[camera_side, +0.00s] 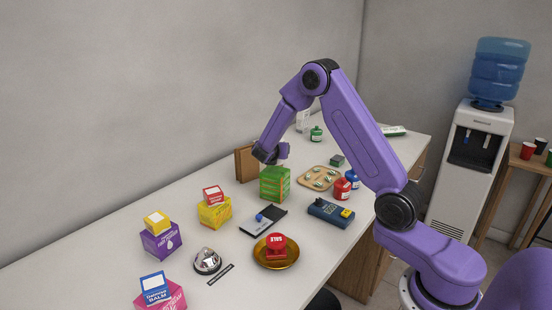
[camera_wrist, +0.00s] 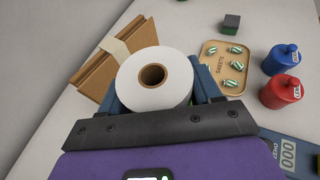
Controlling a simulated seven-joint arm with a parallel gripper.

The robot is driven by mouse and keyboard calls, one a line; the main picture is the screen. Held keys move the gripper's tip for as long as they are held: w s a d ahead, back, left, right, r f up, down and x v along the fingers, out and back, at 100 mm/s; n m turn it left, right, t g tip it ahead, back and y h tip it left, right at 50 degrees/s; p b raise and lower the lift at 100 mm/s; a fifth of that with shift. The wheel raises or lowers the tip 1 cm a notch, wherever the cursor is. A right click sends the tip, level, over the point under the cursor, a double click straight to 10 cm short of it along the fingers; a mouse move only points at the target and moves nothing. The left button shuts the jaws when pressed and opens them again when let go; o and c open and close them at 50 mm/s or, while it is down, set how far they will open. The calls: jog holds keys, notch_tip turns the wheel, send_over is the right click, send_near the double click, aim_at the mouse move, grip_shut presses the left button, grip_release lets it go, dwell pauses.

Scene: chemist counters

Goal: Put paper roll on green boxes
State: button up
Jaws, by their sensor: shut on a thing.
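The white paper roll (camera_wrist: 178,88) with a brown core shows in the wrist view between the two fingers of my gripper (camera_wrist: 160,82), which is shut on it. In the side view my gripper (camera_side: 270,154) is low over the counter, just above the stacked green boxes (camera_side: 274,184). The roll cannot be made out clearly there.
A sweets tray (camera_side: 318,178), red bottle (camera_side: 342,189) and blue bottle (camera_side: 352,179) are to the right.

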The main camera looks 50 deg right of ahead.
jog(key=shift+w+f, duration=0.15)
jog(key=shift+f, duration=1.55)
jog(key=shift+f, duration=0.1)
jog(key=o, duration=1.1)
jog(key=shift+a+r, duration=0.25)
jog(key=shift+a, duration=0.05)
jog(key=s+v, duration=0.1)
jog(key=v, duration=1.1)
jog(key=s+a+m+g+y, duration=0.2)
jog(key=s+a+m+y, duration=0.1)
jog(key=s, duration=0.8)
jog(key=s+a+r+m+g+y, duration=0.1)
jog(key=s+a+m+g+y, duration=0.1)
jog(key=s+a+m+y, duration=0.2)
jog(key=s+a+m+g+y, duration=0.1)
jog(key=s+a+m+y, duration=0.2)
jog(key=s+a, duration=0.6)
jog(key=shift+s+r+m+g+y, duration=0.15)
jog(key=shift+s+y, duration=0.25)
jog(key=shift+s, duration=1.5)
jog(key=shift+s+r+m+g+y, duration=0.1)
jog(key=shift+s+y, duration=0.3)
jog(key=shift+s, duration=1.5)
jog(key=shift+s+r+m+g+y, duration=0.15)
jog(key=shift+s+y, duration=0.25)
jog(key=shift+s, duration=1.55)
